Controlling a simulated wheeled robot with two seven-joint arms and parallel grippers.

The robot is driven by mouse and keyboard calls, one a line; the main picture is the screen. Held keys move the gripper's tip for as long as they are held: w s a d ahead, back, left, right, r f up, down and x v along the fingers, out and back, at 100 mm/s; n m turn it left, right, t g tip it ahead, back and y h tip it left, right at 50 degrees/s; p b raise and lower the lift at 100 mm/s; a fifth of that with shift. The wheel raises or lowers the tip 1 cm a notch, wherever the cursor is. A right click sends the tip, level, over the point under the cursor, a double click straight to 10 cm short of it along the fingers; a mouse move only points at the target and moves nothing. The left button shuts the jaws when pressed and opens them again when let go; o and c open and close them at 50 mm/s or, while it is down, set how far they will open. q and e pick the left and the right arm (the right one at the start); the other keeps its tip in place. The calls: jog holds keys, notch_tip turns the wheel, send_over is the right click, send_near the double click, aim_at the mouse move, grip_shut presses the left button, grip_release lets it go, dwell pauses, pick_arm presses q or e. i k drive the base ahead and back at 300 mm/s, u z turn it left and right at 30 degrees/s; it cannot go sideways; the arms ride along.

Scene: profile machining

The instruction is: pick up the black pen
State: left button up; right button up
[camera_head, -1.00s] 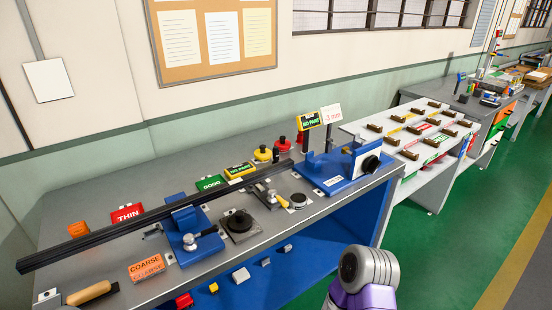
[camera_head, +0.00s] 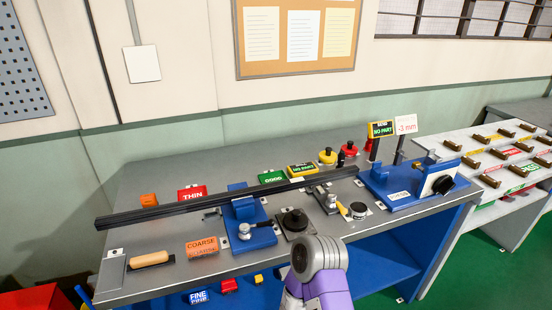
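I cannot make out a black pen for certain. A small dark upright item (camera_head: 341,158) stands at the back of the workbench between the yellow and red buttons, too small to identify. A long black profile bar (camera_head: 230,198) lies across the bench over the blue fixtures. Neither gripper shows; only a grey and purple link of my own arm rises at the bottom centre, in front of the bench edge, covering part of it.
The grey workbench (camera_head: 150,192) carries a blue clamp fixture (camera_head: 243,212), a blue gauge fixture (camera_head: 400,192), a wooden-handled tool (camera_head: 150,259) and an orange COARSE block (camera_head: 202,246). A white rack (camera_head: 445,225) stands at right. Green floor is open at lower right.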

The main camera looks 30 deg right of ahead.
aim_at(340, 159)
jog(key=u, duration=2.3)
jog(key=k, duration=2.3)
jog(key=z, duration=1.6)
